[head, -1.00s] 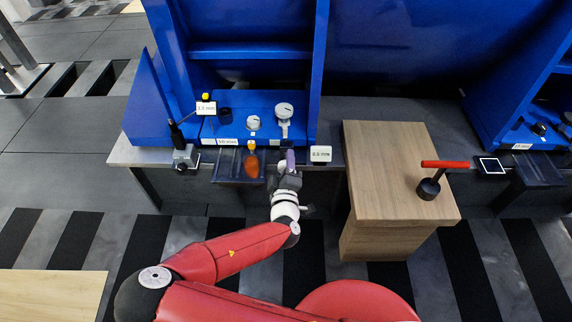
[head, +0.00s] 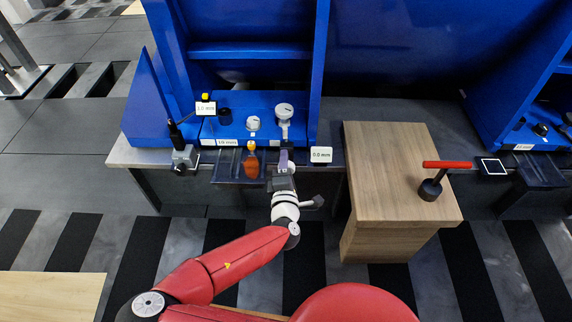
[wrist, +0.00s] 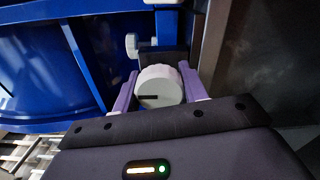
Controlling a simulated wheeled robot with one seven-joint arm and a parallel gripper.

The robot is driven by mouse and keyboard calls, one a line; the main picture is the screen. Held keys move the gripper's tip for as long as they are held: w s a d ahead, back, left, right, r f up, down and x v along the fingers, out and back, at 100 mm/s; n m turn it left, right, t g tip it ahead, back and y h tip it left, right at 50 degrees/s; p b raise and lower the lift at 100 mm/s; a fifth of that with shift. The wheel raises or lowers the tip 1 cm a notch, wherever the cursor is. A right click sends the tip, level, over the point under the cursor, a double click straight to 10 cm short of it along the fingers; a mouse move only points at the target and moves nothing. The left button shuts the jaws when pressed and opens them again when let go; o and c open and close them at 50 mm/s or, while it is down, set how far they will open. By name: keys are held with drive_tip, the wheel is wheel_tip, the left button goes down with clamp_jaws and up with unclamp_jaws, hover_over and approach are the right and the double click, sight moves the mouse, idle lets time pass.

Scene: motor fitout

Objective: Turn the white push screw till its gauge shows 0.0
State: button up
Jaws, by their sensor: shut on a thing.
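The white push screw shows in the wrist view as a round white knob (wrist: 160,87) with a dark line on its face. My gripper (wrist: 161,93) has its two purple fingers on either side of the knob and is shut on it. In the head view my gripper (head: 284,167) is at the bench's front edge and hides most of the knob. A small white gauge display (head: 321,155) stands just to its right and seems to read 0.0 mm, in small print.
An orange-handled tool (head: 251,166) hangs close left of my gripper. Left of it are a small grey vise (head: 183,157) and another display (head: 206,108). A wooden cabinet (head: 385,165) with a red-handled tool (head: 436,178) stands to the right. Blue shelving (head: 250,50) rises behind.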

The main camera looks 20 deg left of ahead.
drive_tip(key=shift+f, duration=0.1)
idle(0.3)
drive_tip(key=o, duration=1)
drive_tip(key=shift+s, duration=0.1)
